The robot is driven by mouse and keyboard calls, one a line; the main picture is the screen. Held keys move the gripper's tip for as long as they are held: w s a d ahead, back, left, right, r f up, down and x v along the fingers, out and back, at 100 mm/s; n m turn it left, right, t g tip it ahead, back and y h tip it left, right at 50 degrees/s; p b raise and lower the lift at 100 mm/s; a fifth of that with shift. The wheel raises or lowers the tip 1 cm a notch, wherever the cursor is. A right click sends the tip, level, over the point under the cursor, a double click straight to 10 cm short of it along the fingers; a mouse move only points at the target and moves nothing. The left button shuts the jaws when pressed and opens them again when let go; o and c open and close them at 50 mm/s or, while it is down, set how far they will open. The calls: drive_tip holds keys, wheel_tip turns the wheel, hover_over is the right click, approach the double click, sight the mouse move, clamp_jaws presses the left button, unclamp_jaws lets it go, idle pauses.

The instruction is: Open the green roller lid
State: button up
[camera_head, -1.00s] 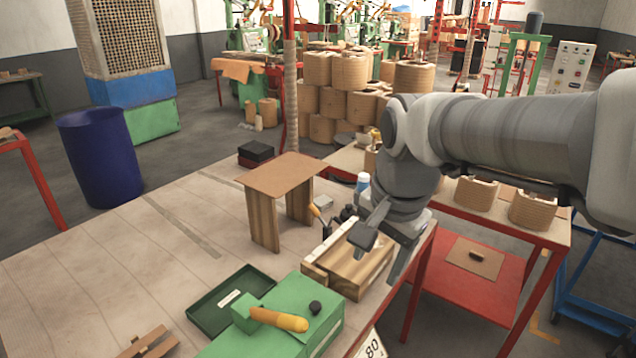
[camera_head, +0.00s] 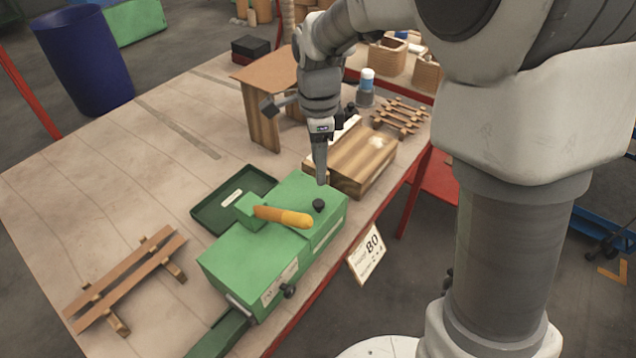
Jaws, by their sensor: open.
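The green roller box (camera_head: 235,258) sits near the table's right edge, with a flat green lid surface on its upper end. A black knob (camera_head: 318,205) stands on that surface. An orange handle (camera_head: 285,216) projects from a green block on top of the box. My gripper (camera_head: 321,180) points down just behind the black knob, close above the far end of the green top. It is open and holds nothing visible. The jaws are seen nearly edge-on, so the gap between the fingers is hidden. I cannot tell whether a fingertip touches the green top.
A dark green tray (camera_head: 215,208) lies left of the box. A wooden block (camera_head: 362,160) and small brown table-like stand (camera_head: 262,110) are behind. A wooden rack (camera_head: 125,280) lies at the front left. The left tabletop (camera_head: 90,185) is largely clear.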

sight(319, 202)
wheel_tip(319, 202, down, 11)
drive_tip(key=shift+r+b, duration=0.1)
drive_tip(key=shift+b, duration=0.4)
clamp_jaws()
idle(1.2)
